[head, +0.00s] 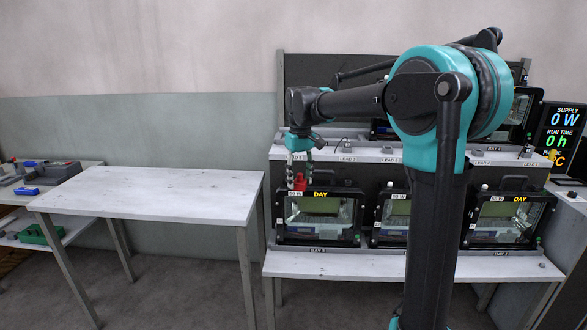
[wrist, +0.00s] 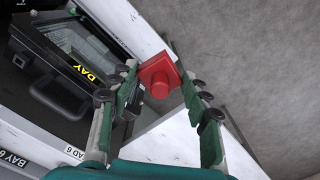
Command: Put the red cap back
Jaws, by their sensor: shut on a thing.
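The red cap (head: 299,181) is between the fingertips of my gripper (head: 299,165) in the head view. In the wrist view, the cap (wrist: 159,77) sits between the two fingers (wrist: 160,85), which are shut on it. It shows a square red base with a rounder knob. In the wrist view this housing (wrist: 75,60) lies left of the cap. I cannot tell whether the cap touches anything below it.
More housings stand to the right in the lower row (head: 505,219), with others on the upper shelf behind my arm. A bare white table (head: 150,190) stands at the left. A side shelf (head: 45,180) holds blue and green items. A display (head: 564,130) reads 0 W.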

